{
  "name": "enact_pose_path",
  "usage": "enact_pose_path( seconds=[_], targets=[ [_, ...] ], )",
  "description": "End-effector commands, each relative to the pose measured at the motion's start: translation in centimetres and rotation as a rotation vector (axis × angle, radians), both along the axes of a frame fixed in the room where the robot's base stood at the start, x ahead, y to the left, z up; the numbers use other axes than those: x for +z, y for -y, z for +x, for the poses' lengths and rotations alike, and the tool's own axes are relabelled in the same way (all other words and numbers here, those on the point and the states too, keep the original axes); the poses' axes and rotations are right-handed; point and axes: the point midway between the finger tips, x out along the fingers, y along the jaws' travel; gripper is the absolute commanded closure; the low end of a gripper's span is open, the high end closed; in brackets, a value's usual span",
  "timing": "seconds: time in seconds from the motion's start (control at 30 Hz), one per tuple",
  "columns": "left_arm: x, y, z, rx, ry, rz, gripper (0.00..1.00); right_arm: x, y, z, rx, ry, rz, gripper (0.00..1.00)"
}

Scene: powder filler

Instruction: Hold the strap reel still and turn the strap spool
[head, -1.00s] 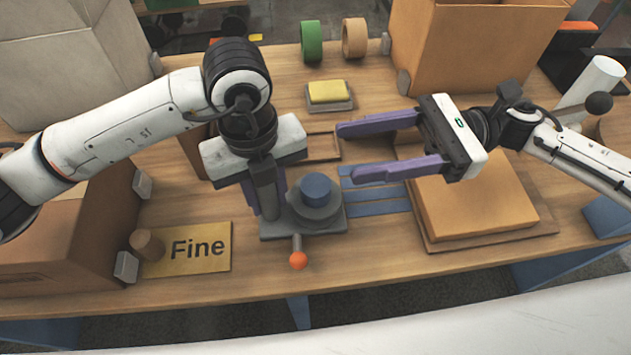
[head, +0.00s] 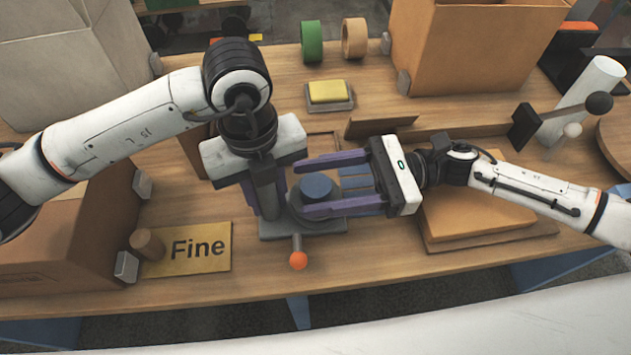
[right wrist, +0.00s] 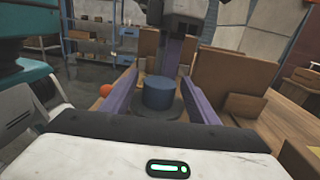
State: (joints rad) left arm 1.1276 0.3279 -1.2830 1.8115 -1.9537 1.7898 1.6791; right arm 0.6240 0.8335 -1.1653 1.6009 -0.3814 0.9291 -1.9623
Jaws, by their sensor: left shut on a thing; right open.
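The strap reel (head: 275,230) is a grey device on the table with an upright post and an orange-tipped lever (head: 298,260). The blue strap spool (head: 316,185) sits on its round grey base. My left gripper (head: 265,200) reaches down at the reel's left side and is shut on the reel's post; its fingertips are partly hidden. My right gripper (head: 305,187) is open, with its purple fingers on either side of the spool. In the right wrist view the spool (right wrist: 158,93) stands between the two fingers, with a gap visible on each side.
A blue strap (head: 355,183) lies right of the reel, partly behind my right gripper. A "Fine" sign (head: 190,248) lies to the left. A yellow block (head: 328,91), green roll (head: 312,40) and tan roll (head: 354,38) are behind.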

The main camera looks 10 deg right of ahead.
Motion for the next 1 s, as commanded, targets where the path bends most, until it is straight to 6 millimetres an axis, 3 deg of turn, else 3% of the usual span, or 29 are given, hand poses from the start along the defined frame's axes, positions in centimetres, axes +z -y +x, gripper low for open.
enact_pose_path(
  seconds=[0.33, 0.6, 1.0],
  targets=[
    [0.07, 0.04, 0.01, 0.000, 0.001, -0.002, 1.00, 0.06, -0.46, -0.03, 0.000, 0.000, 0.000, 0.46],
    [0.07, 0.05, 0.01, -0.001, 0.001, -0.002, 1.00, 0.05, -0.43, -0.02, 0.000, 0.000, 0.000, 0.87],
    [0.06, 0.06, 0.00, -0.001, 0.001, -0.002, 1.00, -0.06, -0.51, -0.23, -0.099, -0.005, 0.003, 0.87]
  ],
)
